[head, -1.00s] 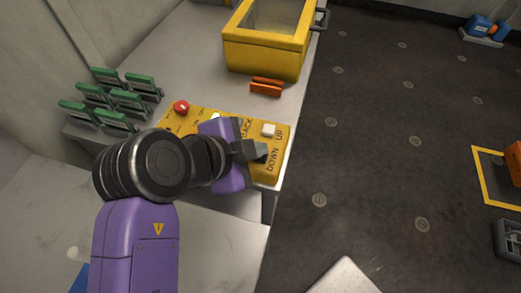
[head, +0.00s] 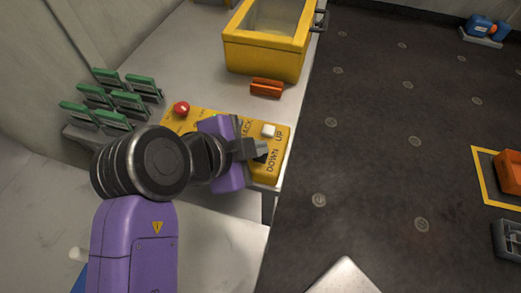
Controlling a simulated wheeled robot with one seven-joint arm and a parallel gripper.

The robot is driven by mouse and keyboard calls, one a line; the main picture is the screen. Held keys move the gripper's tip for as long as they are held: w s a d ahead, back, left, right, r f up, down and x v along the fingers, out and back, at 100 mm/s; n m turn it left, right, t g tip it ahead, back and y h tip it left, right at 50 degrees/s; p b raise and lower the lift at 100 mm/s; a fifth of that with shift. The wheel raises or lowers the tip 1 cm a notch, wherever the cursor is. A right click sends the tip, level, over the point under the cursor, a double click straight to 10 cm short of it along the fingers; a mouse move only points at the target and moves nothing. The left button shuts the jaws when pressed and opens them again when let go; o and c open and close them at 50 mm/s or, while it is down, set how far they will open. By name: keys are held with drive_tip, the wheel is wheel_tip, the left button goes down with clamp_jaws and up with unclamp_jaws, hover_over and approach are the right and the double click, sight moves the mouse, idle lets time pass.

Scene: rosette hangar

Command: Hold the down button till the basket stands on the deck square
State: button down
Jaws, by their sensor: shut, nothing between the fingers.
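My gripper (head: 259,151) is shut and empty, with its fingertips over the yellow control box (head: 274,178) at the DOWN label. The down button is hidden under the fingertips, so I cannot see how far it is pressed. The white UP button (head: 268,131) is just behind them. The orange basket (head: 511,172) is at the right edge, partly cut off. It shows over the yellow-outlined deck square (head: 480,172). I cannot tell whether its bottom touches the floor.
A red knob (head: 181,108) is on the box's left end. Behind the box are an orange block (head: 266,88) and a yellow bin (head: 262,54). Green-topped cards (head: 115,100) stand at left. A grey crate (head: 508,240) lies at the right edge. The dark floor between is clear.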

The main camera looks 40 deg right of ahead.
drive_tip(key=shift+r, duration=0.5)
drive_tip(key=shift+r, duration=0.15)
drive_tip(key=shift+r+p, duration=1.5)
drive_tip(key=shift+r, duration=0.85)
